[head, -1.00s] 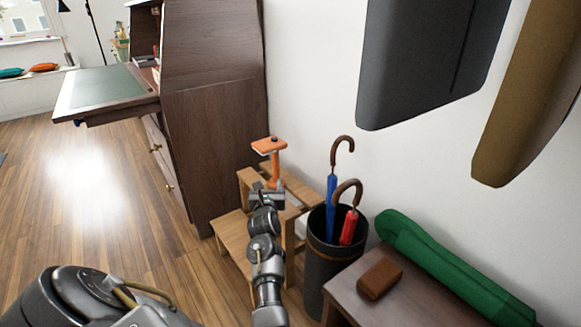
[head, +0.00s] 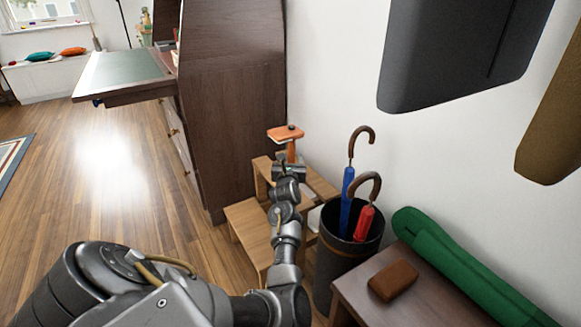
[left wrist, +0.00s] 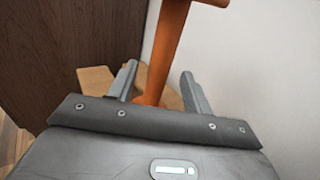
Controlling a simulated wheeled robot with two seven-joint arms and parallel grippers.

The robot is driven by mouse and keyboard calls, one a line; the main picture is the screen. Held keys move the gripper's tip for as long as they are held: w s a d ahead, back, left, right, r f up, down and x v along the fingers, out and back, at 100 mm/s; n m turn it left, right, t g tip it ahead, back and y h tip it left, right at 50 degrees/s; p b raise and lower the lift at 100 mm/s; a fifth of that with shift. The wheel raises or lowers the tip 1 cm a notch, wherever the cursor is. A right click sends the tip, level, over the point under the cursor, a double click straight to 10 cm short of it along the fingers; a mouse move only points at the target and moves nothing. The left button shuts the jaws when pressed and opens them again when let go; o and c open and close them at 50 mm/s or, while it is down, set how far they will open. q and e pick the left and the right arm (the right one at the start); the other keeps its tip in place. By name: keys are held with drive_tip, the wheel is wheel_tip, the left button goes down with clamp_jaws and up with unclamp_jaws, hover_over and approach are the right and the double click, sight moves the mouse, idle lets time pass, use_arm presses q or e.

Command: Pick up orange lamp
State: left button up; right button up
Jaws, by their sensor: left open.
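The orange lamp (head: 286,134) stands upright on a small wooden step stool (head: 246,225) beside the dark wooden desk. It has a flat orange head and an orange stem. My left gripper (head: 290,168) is in front of the lamp in the head view, hiding the lower stem and base. In the left wrist view my left gripper (left wrist: 158,88) is open, and the lamp's stem (left wrist: 160,55) rises between and just beyond the two fingers. I cannot tell whether a finger touches it. My right gripper is not in view.
An umbrella bin (head: 340,262) with a blue and a red umbrella stands right of my arm. A low table (head: 350,290) holds a brown block (head: 392,280) and a green roll (head: 465,270). The desk (head: 235,110) and white wall close in behind the lamp.

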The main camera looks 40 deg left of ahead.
sight(291, 156)
use_arm(q)
drive_tip(key=b+x, duration=0.1)
drive_tip(key=x, duration=0.1)
drive_tip(key=b+x, duration=0.1)
drive_tip(key=x, duration=0.1)
drive_tip(key=shift+w+a+r, duration=0.2)
drive_tip(key=shift+a, duration=0.05)
drive_tip(key=shift+w+a+r, duration=0.1)
drive_tip(key=shift+w+r, duration=0.05)
clamp_jaws()
